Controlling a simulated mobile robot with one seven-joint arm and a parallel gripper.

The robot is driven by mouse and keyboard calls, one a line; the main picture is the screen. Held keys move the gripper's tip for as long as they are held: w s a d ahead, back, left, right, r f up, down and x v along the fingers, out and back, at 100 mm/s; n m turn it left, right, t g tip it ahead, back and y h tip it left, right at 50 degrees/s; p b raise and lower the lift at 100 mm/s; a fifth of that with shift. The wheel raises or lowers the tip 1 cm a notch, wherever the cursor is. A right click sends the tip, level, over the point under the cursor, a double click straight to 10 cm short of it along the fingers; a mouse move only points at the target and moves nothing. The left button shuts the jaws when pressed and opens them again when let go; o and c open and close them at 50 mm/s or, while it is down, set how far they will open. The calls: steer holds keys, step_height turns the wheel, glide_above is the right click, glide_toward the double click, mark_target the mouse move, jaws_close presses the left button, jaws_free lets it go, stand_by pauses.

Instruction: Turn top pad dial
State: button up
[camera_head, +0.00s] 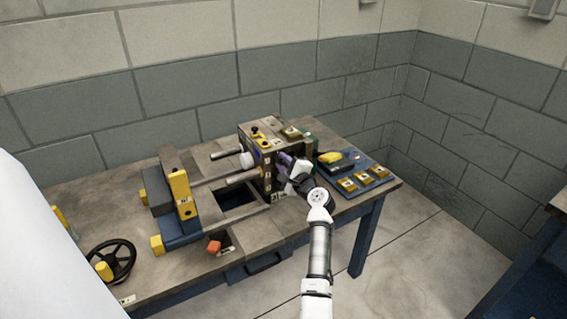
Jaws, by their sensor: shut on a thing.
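My white arm reaches up from the lower right. My gripper (288,168) is at the unit's right-hand side, below its top edge. It is shut on a small part there, which I take to be the top pad dial. The fingers and wrist hide most of the dial, and its angle and markings cannot be read.
The bench (180,268) carries two rails, a yellow-and-blue block assembly (181,195) and a black handwheel (112,262) at left. Right of my gripper are a yellow-topped dark device (331,158) and a blue tray (385,181) with brass blocks. Block walls stand behind; floor is clear at front right.

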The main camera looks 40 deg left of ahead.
steer(key=o, duration=1)
steer(key=shift+d, duration=0.1)
steer(key=b+v, duration=0.3)
steer(key=v, duration=1)
steer(key=shift+d, duration=0.35)
steer(key=shift+s, duration=0.1)
